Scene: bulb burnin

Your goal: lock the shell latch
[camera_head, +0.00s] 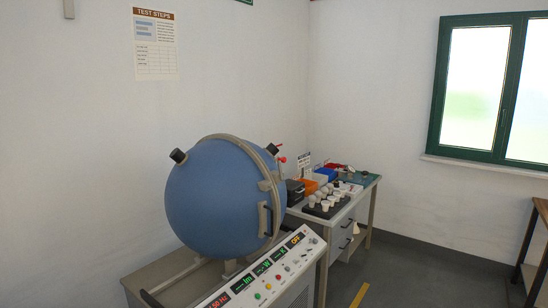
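A large blue sphere (215,195) stands on a bench at the centre left, with a grey flange band (245,145) around its seam. The two shell halves look closed together at the band. A dark-framed handle (263,220) is on the right side of the band. A small beige block (267,184) sits on the band above the handle; it may be part of the latch. A red-tipped lever (282,160) shows at the sphere's upper right; I cannot tell whether it belongs to the latch or its state. My gripper is not in view.
A sloped control panel (262,277) with lit displays and buttons lies in front of the sphere. A side desk (340,208) behind holds bulbs, an orange bin (308,185) and other items. Clear floor (420,265) lies to the right, before a wooden table (540,210).

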